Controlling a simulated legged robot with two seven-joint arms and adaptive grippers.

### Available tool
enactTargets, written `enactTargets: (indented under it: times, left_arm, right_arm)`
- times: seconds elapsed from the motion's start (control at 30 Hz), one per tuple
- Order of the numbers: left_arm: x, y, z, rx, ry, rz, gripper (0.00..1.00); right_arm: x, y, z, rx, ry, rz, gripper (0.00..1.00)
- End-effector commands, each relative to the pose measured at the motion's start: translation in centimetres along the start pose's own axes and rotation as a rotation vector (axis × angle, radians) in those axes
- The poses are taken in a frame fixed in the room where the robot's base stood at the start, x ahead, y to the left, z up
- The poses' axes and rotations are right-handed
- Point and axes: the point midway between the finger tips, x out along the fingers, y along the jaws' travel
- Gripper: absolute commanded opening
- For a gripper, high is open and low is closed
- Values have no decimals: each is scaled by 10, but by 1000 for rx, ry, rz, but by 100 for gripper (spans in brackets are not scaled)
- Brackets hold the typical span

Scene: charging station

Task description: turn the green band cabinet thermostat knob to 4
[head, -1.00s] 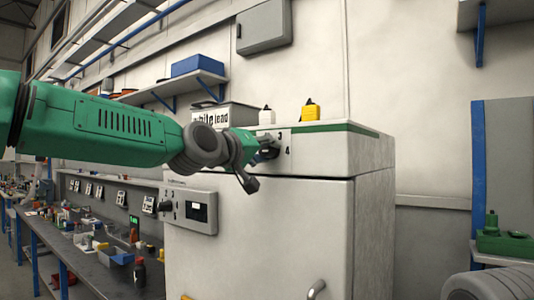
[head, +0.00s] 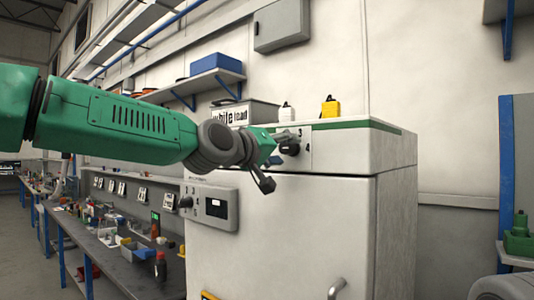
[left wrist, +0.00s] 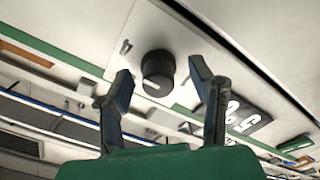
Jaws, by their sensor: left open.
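The pale cabinet (head: 275,235) has a green band (head: 355,124) along its top edge. Its dark round knob (head: 291,148) sits on a light plate beside the band, with a 3 above it. In the left wrist view the knob (left wrist: 157,72) shows a pale pointer line near its lower edge; a dark mark is on the plate to its left. My left gripper (head: 275,162) is open and empty just left of the knob. In the left wrist view its two fingers (left wrist: 160,72) flank the knob with gaps on both sides. My right gripper is not in view.
A second control panel (head: 212,206) with a small knob and display is lower left on the cabinet front. A lettered box (head: 243,113), a white bottle and a yellow container (head: 331,107) stand above the cabinet. A cluttered workbench (head: 120,265) runs along the left.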

Motion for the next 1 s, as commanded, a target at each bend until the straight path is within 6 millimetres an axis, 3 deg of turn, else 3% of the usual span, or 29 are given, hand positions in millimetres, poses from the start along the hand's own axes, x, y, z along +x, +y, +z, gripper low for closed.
enactTargets:
  times: [0.3, 0.5, 1.0]
  left_arm:
    - [-63, -1, 0, 1, -2, -1, 49]
    - [-92, -3, 1, -1, -4, -3, 49]
    - [-102, -4, 2, -1, -6, -4, 49]
  right_arm:
    - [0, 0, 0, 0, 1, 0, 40]
    - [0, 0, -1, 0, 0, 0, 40]
    - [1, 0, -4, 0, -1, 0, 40]
